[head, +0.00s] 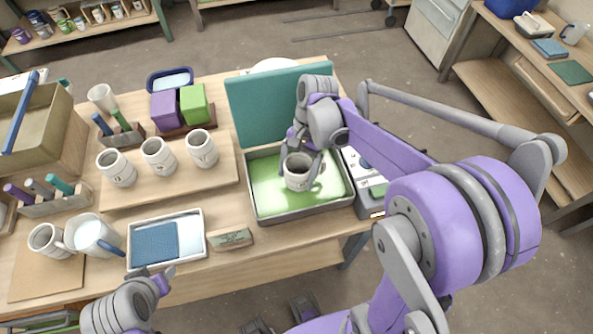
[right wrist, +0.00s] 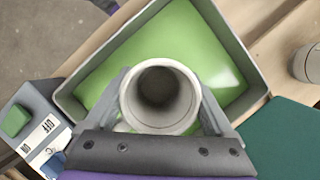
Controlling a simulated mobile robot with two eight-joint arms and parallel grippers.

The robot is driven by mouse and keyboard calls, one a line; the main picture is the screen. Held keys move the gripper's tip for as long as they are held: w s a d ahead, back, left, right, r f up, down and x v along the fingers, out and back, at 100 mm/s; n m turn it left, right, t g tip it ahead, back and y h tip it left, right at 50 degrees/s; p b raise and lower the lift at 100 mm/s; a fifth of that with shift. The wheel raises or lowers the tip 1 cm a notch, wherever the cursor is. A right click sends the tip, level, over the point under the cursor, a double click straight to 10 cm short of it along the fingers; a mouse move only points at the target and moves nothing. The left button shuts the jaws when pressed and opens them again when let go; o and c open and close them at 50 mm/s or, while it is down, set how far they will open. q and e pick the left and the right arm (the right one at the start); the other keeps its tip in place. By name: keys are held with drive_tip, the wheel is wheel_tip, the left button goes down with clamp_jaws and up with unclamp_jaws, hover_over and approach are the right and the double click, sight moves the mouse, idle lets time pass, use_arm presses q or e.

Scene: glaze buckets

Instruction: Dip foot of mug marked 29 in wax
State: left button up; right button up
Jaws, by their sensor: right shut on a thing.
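My right gripper (head: 301,163) is shut on a pale mug (head: 297,180), which it holds upright over the wax pan (head: 262,216). In the right wrist view the mug (right wrist: 160,96) opens toward the camera, between the two fingers. Green wax (head: 325,186) fills the pan around it. The mug's foot is hidden, so I cannot tell whether it touches the wax. The held mug's number is not readable. Three more mugs stand on a wooden board (head: 190,178), with marks too small to read. My left gripper (head: 155,275) is open and empty near the table's front edge.
A teal lid (head: 262,110) stands up behind the pan. A control box (head: 372,198) with ON/OFF labels (right wrist: 47,124) adjoins it. A tray with a blue pad (head: 155,243) and a small block (head: 232,239) lie left of the pan. Purple and green blocks (head: 194,104) stand behind.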

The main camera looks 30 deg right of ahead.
sight(296, 164)
use_arm(q)
drive_tip(key=shift+s+f+b, duration=0.2)
drive_tip(key=shift+f+b, duration=0.25)
drive_tip(key=shift+f, duration=0.25)
use_arm(e)
drive_tip(key=shift+f, duration=0.8)
use_arm(q)
drive_tip(key=shift+r, duration=0.15)
use_arm(e)
drive_tip(key=shift+r, duration=0.2)
use_arm(q)
drive_tip(key=shift+w+r+p, duration=0.25)
drive_tip(key=shift+r+p, duration=0.4)
drive_tip(key=shift+r, duration=0.05)
use_arm(e)
drive_tip(key=shift+r, duration=0.95)
idle(0.3)
drive_tip(key=shift+w+r+p, duration=0.1)
drive_tip(key=shift+r+p, duration=0.85)
drive_tip(key=shift+r, duration=0.8)
use_arm(q)
drive_tip(key=r, duration=0.1)
drive_tip(key=w+r+p, duration=0.1)
drive_tip(key=r, duration=0.1)
drive_tip(key=w+r+p, duration=0.1)
drive_tip(key=r, duration=0.1)
drive_tip(key=shift+r, duration=0.15)
use_arm(e)
wheel_tip(296, 164, up, 4)
